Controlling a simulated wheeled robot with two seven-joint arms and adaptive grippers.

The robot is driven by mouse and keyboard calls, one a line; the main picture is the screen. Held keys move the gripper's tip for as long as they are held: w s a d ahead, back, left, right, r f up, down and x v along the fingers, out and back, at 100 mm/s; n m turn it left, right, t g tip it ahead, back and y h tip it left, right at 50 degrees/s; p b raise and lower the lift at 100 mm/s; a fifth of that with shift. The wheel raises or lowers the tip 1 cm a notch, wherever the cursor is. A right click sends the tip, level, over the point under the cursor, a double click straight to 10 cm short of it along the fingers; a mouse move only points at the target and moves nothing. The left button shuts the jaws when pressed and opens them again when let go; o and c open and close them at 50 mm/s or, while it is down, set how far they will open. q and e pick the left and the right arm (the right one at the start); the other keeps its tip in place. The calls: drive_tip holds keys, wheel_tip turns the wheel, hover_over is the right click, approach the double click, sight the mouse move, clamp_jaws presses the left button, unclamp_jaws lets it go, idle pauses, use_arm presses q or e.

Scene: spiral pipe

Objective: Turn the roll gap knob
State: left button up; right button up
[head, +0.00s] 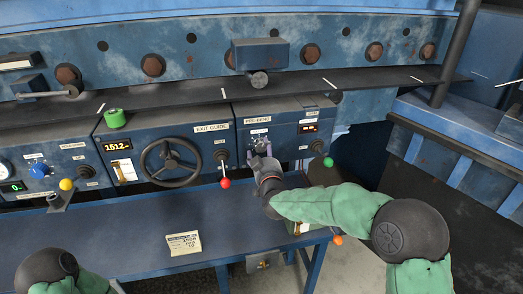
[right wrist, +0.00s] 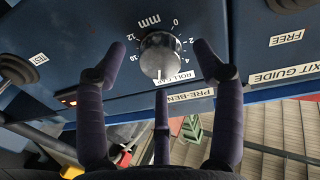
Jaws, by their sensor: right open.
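The roll gap knob (right wrist: 160,52) is a round metal knob on a blue panel, with a numbered dial marked mm and a ROLL GAP label. It appears upside down in the right wrist view, with a white mark on its lower edge. In the head view my right gripper (head: 262,150) is at the PRE-BEND panel (head: 290,128) and largely covers the knob. In the right wrist view its fingers (right wrist: 160,70) are open, one on each side of the knob and one below, with visible gaps. My left gripper is out of view; only part of my left arm shows.
A black handwheel (head: 171,162) and a red-ball lever (head: 225,183) are left of my right gripper. A green-ball lever (head: 328,162) is close on its right. A note (head: 184,244) lies on the blue bench (head: 130,235), which is mostly clear.

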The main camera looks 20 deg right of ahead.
drive_tip(key=shift+w+d, duration=0.1)
drive_tip(key=shift+w, duration=0.7)
drive_tip(key=c, duration=1.1)
drive_tip(key=shift+c, duration=0.2)
drive_tip(key=shift+f, duration=0.1)
